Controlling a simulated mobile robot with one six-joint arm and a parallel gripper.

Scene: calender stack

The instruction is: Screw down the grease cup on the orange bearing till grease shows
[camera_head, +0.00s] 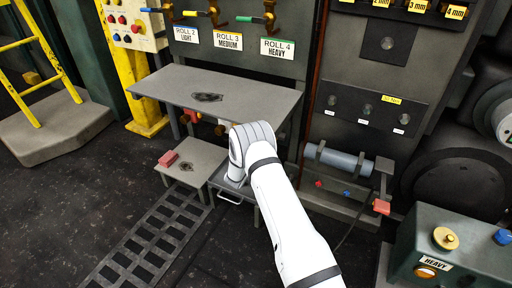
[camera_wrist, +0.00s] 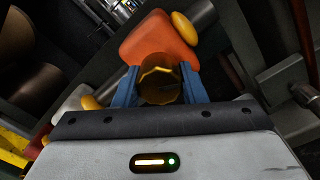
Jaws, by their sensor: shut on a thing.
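The orange bearing (camera_wrist: 155,42) fills the upper middle of the wrist view. The brass grease cup (camera_wrist: 161,88) is faceted and sits in front of the bearing. My gripper (camera_wrist: 159,76) has its two blue fingers on either side of the cup and is shut on it. No grease can be made out; the join of cup and bearing is partly hidden. In the head view my white arm reaches down beside the grey table, and the gripper is hidden behind it.
A yellow knob (camera_wrist: 185,26) and a grey shaft (camera_wrist: 222,45) lie close to the bearing. In the head view, the grey table (camera_head: 240,100) stands over my wrist area. A floor grate (camera_head: 150,235) lies in front.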

